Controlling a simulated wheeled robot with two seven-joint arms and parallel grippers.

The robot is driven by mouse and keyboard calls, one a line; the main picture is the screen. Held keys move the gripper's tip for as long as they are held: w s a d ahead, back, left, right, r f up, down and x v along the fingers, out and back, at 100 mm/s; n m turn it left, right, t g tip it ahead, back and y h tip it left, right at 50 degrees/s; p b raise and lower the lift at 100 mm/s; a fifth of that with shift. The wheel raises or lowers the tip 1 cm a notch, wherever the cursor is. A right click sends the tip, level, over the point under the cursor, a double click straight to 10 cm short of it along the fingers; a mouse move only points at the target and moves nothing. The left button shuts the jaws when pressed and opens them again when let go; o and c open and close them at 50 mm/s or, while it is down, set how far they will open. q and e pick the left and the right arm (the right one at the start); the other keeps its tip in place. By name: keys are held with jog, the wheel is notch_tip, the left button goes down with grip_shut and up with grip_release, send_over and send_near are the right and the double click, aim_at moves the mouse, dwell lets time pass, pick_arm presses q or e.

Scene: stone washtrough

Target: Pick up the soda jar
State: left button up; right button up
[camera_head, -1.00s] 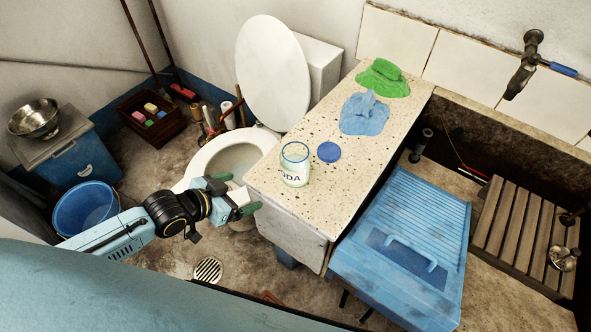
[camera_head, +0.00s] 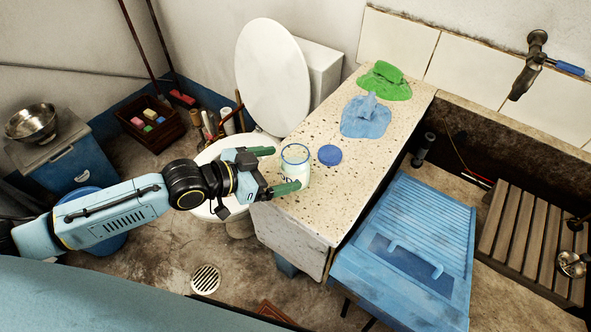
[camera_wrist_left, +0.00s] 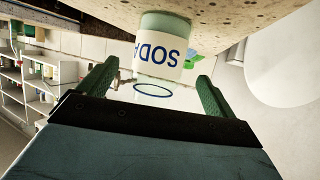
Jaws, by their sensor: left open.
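The soda jar (camera_head: 296,163) is clear glass with a blue rim, a white "SODA" label and pale contents. It stands upright and open near the left edge of the speckled stone counter (camera_head: 345,190). Its blue lid (camera_head: 330,155) lies on the counter just right of it. My left gripper (camera_head: 274,169) is open at the jar's left side, its green-padded fingers pointing at the jar. In the left wrist view the jar (camera_wrist_left: 163,50) appears upside down between and ahead of the two fingers (camera_wrist_left: 157,85). Contact is not visible. My right gripper is not in view.
A blue cloth (camera_head: 367,116) and a green cloth with a brush (camera_head: 385,80) lie farther back on the counter. A toilet (camera_head: 272,78) stands behind left. A blue washboard (camera_head: 405,250) and a wooden rack (camera_head: 530,240) are to the right.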

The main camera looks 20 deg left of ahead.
aim_at(296, 166)
pick_arm(q)
jog(key=shift+w+d+f, duration=0.15)
jog(key=shift+w+d, duration=0.05)
jog(key=x, duration=0.2)
jog(key=b+x, duration=0.1)
jog(key=x, duration=0.1)
jog(key=shift+w+d+f, duration=0.2)
jog(key=shift+f, duration=0.2)
jog(key=shift+r, duration=0.1)
jog(key=c, duration=1.3)
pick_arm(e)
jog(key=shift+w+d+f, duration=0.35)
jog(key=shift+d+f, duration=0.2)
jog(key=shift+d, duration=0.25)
